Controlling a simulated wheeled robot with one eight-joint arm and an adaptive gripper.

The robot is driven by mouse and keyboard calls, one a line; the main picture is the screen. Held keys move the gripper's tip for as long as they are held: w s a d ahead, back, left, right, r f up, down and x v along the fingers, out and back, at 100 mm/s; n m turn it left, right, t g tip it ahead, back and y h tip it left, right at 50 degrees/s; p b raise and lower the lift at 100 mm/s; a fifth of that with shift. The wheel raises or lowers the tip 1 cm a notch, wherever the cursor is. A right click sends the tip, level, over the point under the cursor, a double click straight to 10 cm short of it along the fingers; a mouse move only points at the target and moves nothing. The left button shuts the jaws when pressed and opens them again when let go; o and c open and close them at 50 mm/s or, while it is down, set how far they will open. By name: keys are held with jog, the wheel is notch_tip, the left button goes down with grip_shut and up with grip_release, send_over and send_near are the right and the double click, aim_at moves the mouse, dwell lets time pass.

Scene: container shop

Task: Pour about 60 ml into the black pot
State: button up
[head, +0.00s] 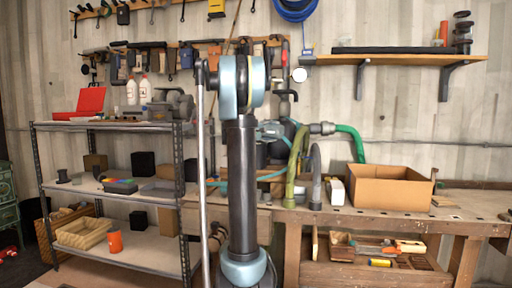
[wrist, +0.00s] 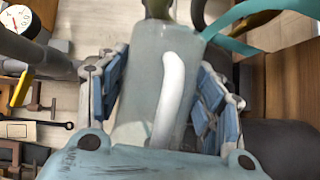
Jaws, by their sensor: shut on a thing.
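In the wrist view, my gripper (wrist: 165,62) has its blue-padded fingers on both sides of a grey-green, see-through-looking container (wrist: 140,105). It is shut on this container. A long white curved shape, perhaps a handle or a highlight, runs down its near side. Its base and contents cannot be made out. In the head view, my own arm stands in front of the bench and largely hides the gripper and the container. I cannot pick out the black pot for certain in either view. A dark rounded shape (wrist: 285,145) at the lower right of the wrist view cannot be identified.
An open cardboard box (head: 390,187) stands on the workbench (head: 460,212) to the right. Green hoses (head: 352,143) hang near the bench's back. A metal shelf unit (head: 105,126) with bottles and a red case (head: 88,103) stands left. A wall shelf (head: 400,58) is above.

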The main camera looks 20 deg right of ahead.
aim_at(272, 135)
jog(key=shift+s+d+f+m+y, duration=0.25)
jog(key=shift+s+d+f+m, duration=0.1)
jog(key=shift+f+m, duration=0.15)
jog(key=shift+s+d+f+m+y, duration=0.25)
jog(key=shift+s+f+m, duration=0.15)
jog(key=shift+f, duration=0.2)
jog(key=shift+m, duration=0.4)
jog(key=shift+m+y, duration=0.3)
jog(key=shift+m, duration=0.1)
jog(key=shift+r, duration=0.1)
